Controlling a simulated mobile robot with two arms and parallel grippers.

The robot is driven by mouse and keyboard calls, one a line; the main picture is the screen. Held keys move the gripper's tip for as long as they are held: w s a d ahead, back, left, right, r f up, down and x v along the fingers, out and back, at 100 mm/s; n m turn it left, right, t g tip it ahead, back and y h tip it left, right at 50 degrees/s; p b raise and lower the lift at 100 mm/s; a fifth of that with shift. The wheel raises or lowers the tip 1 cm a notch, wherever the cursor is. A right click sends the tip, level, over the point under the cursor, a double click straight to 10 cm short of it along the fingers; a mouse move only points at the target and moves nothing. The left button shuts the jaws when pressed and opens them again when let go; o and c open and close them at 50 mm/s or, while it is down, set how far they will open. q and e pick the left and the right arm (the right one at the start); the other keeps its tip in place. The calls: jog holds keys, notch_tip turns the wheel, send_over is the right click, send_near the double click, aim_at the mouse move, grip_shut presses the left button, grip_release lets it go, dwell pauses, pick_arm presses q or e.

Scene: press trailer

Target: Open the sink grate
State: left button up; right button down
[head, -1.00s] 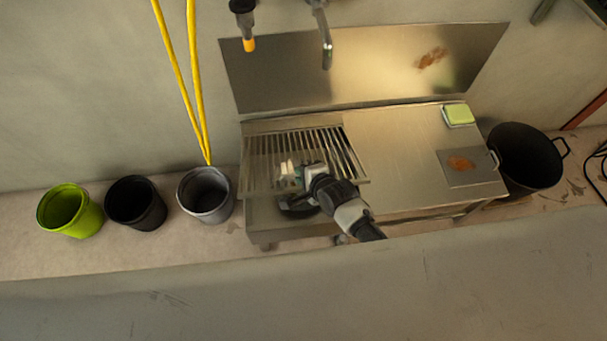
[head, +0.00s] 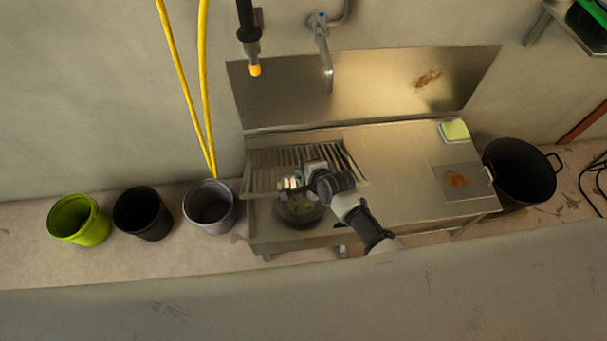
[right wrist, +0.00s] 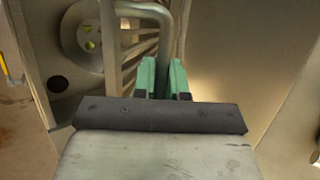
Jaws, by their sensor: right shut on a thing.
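The sink grate (head: 283,160), a rack of parallel metal bars, sits over the left part of the steel sink unit. Its front edge is raised and tilted up, and the basin (head: 300,213) shows below it. My right gripper (head: 290,183) is at the grate's front edge. In the right wrist view its green fingers (right wrist: 163,78) are shut on a bent metal bar (right wrist: 166,38) of the grate. The round basin with its perforated drain (right wrist: 90,38) shows at upper left there. My left gripper is out of view.
The steel counter (head: 395,165) lies to the right, with a yellow-green sponge (head: 454,131) and a stained square plate (head: 462,181). A faucet (head: 323,50) is above. Green (head: 80,222), black (head: 142,214) and grey (head: 210,208) buckets stand left. A black tub (head: 522,172) stands right.

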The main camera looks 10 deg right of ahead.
jog(key=shift+w+r, duration=0.1)
dwell(0.3)
jog(key=c, duration=1.2)
grip_release()
jog(key=shift+s+d+r+p, duration=0.2)
jog(key=shift+s+r+p, duration=0.1)
jog(key=shift+r, duration=0.1)
jog(key=p+v, duration=0.2)
jog(key=v, duration=0.7)
jog(key=shift+s+d+r+p, duration=0.15)
jog(key=shift+s+p, duration=0.15)
jog(key=shift+p, duration=0.05)
